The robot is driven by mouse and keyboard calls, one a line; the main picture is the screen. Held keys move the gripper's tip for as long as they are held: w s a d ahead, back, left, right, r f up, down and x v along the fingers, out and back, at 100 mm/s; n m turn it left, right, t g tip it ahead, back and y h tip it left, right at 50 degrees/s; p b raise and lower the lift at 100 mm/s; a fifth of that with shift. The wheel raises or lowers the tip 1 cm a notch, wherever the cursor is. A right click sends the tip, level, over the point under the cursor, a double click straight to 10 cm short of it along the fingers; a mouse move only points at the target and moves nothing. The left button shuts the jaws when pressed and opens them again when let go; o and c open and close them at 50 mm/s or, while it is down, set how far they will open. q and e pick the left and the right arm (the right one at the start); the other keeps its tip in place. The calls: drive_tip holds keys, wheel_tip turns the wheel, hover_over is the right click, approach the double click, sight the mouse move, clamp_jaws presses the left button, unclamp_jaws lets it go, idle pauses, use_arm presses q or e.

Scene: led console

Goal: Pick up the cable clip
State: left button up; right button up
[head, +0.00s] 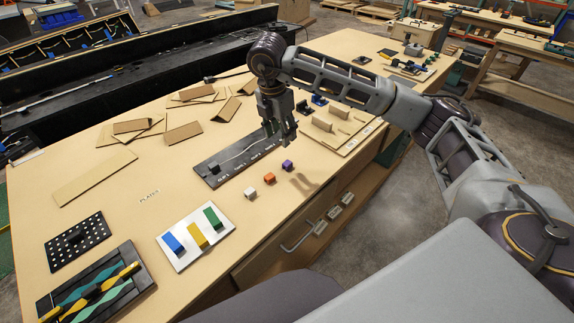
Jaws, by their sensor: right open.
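A long black board (236,160) lies on the wooden table with a pale cable (240,154) along it, a dark block (213,169) at its left end and small light lettering on its front edge. Three small blocks sit in front of it: white (250,193), orange (269,178) and purple (287,166). I cannot tell which small piece is the cable clip. My right gripper (281,137) points down, open and empty, above the right end of the black board, hiding part of it. My left gripper is out of view.
A white panel (181,262) with blue, yellow and green blocks stands at the table's front. A perforated black plate (60,252) and a dark tray with coloured strips (118,257) lie at left. Cardboard pieces (95,181) are scattered behind. A wooden board with upright pieces (350,138) is right.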

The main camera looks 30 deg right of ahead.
drive_tip(key=p, duration=0.1)
hover_over(287, 163)
drive_tip(key=a, duration=0.1)
wheel_tip(287, 163, down, 7)
drive_tip(key=shift+a+r, duration=0.1)
drive_tip(key=shift+a, duration=0.05)
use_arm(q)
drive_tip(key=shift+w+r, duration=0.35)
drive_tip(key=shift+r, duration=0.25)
use_arm(e)
drive_tip(key=shift+f, duration=0.65)
drive_tip(key=shift+d+f+p, duration=0.35)
drive_tip(key=shift+f+p, duration=0.1)
drive_tip(key=shift+f, duration=0.4)
drive_tip(key=shift+d+f+p, duration=0.15)
drive_tip(key=shift+f+p, duration=0.05)
drive_tip(key=shift+f, duration=0.7)
drive_tip(key=shift+d+f+p, duration=0.1)
drive_tip(key=shift+f+p, duration=0.1)
drive_tip(key=shift+f, duration=0.65)
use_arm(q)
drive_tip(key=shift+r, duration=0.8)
use_arm(e)
drive_tip(key=c, duration=0.8)
